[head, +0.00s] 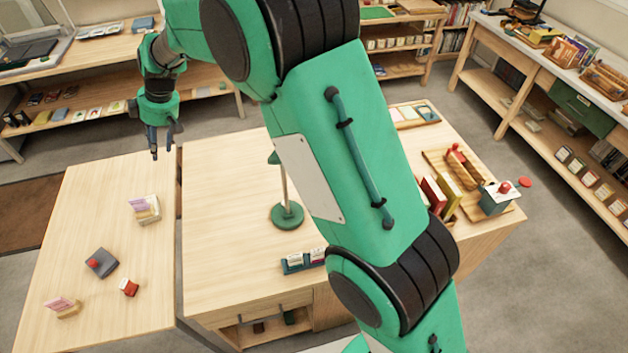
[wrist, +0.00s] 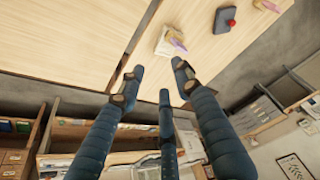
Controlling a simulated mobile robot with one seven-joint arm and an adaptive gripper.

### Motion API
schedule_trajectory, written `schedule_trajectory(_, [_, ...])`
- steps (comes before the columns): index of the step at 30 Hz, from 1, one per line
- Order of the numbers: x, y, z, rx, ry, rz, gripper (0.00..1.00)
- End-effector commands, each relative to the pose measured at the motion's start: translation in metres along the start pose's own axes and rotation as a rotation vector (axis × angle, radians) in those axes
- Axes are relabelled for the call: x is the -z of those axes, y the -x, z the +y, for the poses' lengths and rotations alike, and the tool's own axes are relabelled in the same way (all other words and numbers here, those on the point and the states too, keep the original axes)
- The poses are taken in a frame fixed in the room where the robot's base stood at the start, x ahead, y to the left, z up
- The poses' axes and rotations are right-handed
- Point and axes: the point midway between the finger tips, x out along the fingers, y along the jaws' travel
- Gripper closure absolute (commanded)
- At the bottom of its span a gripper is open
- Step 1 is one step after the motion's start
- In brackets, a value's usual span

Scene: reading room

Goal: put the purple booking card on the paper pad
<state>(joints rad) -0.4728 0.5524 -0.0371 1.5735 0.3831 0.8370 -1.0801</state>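A purple card (head: 138,203) stands upright at the back of the left table, against or on a cream block that looks like a paper pad (head: 149,215). I cannot tell whether the card rests on it or just beside it. Both also show in the wrist view, the card (wrist: 177,40) and the cream block (wrist: 162,42). A second pinkish-purple card (head: 60,303) stands in a small wooden holder at the table's front left. My gripper (head: 161,140) is open and empty, fingers spread, above the back edge of the left table, beyond the first card.
A dark grey block with a red knob (head: 103,264) and a small red item (head: 129,287) lie between the two cards. A green-based stand (head: 287,215) is on the middle table. A narrow gap separates the tables. The left table's right side is mostly clear.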

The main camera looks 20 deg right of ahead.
Motion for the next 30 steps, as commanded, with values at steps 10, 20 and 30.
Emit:
schedule_trajectory(10, [-0.067,0.117,-0.011,-0.083,-0.189,-0.004,0.66])
schedule_trajectory(20, [-0.137,0.205,-0.042,-0.161,-0.370,-0.002,0.66])
schedule_trajectory(30, [-0.211,0.277,-0.088,-0.246,-0.557,0.006,0.66])
